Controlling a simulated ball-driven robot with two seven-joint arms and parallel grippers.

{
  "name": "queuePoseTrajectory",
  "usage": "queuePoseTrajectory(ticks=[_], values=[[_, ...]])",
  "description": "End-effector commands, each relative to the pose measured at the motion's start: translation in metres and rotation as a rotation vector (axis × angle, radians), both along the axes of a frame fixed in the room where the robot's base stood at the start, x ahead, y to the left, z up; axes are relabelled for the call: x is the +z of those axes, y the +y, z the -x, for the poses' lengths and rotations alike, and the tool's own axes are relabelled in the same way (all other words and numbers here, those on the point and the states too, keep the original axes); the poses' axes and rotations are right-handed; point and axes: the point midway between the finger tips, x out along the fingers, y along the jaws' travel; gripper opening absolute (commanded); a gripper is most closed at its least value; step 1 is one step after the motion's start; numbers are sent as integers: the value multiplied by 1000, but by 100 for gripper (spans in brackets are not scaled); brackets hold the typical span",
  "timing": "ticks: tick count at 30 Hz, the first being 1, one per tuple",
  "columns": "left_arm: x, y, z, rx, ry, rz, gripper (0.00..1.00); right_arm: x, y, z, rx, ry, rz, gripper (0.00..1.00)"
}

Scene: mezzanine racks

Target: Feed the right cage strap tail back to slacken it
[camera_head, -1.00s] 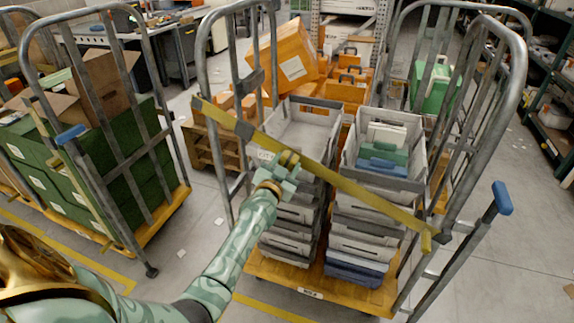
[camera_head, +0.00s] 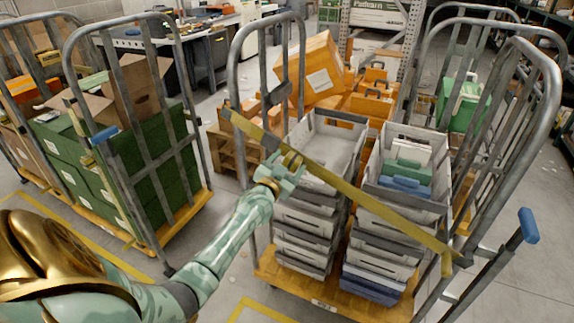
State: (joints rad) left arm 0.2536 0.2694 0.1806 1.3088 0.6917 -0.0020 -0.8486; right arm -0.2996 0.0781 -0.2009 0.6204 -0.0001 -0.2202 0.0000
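The right roll cage (camera_head: 240,75) has a grey tube frame and a yellow base. A yellow strap (camera_head: 350,192) runs across its front, from the left upright down to the right upright. My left gripper (camera_head: 290,165) is at the strap, just below and right of the buckle. Its fingers overlap the strap, and whether they are closed on it is hard to see. My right gripper is not in view.
Stacked grey crates (camera_head: 305,230) fill the right cage behind the strap. A left cage (camera_head: 120,180) holds green boxes (camera_head: 165,150) and open cartons. A blue-tipped lever (camera_head: 528,226) sticks out at the right. Floor between the cages is clear.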

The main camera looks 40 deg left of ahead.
Motion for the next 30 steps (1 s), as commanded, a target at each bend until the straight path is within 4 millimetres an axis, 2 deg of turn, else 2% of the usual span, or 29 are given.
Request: queuePoseTrajectory(ticks=[4, 7, 15, 21, 25, 30], values=[[-1, -3, 8, -1, 3, 2, 67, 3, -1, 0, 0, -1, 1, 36], [0, -7, 24, -2, 4, 1, 67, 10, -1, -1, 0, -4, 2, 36], [0, -22, 96, 0, 3, 1, 67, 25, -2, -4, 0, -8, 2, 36], [-1, -32, 139, 2, 1, 0, 67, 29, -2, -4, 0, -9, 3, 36], [-1, -35, 154, 2, -1, 1, 67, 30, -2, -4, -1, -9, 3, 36], [-1, -36, 160, 2, -1, 0, 67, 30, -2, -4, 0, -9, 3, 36]])
